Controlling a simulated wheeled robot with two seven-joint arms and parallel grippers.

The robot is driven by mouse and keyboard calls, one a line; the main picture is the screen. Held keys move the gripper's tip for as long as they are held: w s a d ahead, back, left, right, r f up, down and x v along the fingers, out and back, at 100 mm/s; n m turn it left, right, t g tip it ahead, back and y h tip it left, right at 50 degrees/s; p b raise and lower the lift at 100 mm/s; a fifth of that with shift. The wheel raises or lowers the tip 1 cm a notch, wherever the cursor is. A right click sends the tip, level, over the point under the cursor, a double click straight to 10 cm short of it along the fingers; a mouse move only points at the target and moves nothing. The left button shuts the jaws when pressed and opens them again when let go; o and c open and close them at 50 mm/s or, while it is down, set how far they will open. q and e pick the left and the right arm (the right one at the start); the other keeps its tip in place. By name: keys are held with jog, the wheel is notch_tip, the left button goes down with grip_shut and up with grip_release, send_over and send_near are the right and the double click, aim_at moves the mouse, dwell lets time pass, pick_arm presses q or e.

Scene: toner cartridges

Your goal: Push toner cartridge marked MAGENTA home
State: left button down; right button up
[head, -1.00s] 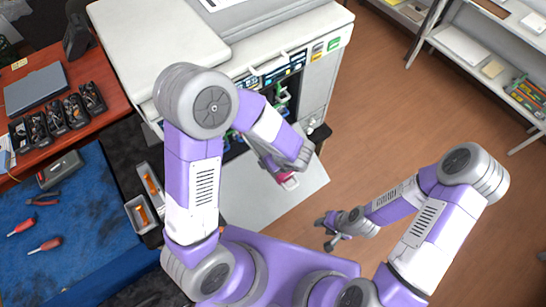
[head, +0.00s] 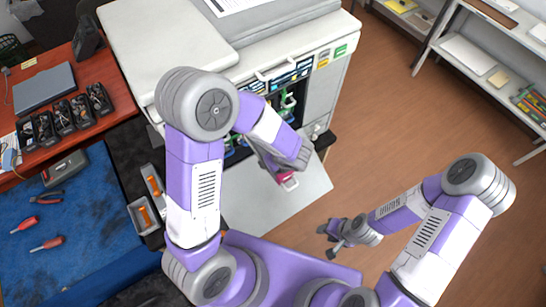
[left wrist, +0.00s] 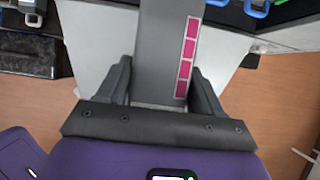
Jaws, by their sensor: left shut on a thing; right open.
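The magenta toner cartridge (head: 287,180) shows in the head view as a small pink and white end below my left gripper (head: 280,165). In the left wrist view the grey cartridge body (left wrist: 163,50) carries a strip of magenta squares, and my left gripper (left wrist: 164,95) is shut on it, one finger on each side. The printer (head: 290,100) stands ahead with its front open, showing dark slots with green and blue parts. My left arm hides part of these slots. My right gripper (head: 330,240) is open and empty, out over the floor at the lower right.
The printer's lowered white door (head: 250,195) lies flat below the cartridge. A desk with several dark items in a row (head: 65,115) and a blue mat with tools (head: 60,220) are at left. Shelves (head: 480,60) stand at right. The wooden floor between is clear.

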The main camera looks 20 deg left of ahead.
pick_arm(q)
jog(key=shift+w+a, duration=1.15)
jog(key=shift+a, duration=0.25)
jog(key=shift+c, duration=0.4)
grip_release()
jog(key=shift+f, duration=0.1)
jog(key=shift+s, duration=0.15)
jog(key=shift+s+d+b, duration=0.4)
jog(key=shift+s+d, duration=0.2)
jog(key=shift+d, duration=0.25)
jog(key=shift+s+d+b, duration=0.35)
jog(key=shift+s+d, duration=0.25)
jog(key=shift+d, duration=0.2)
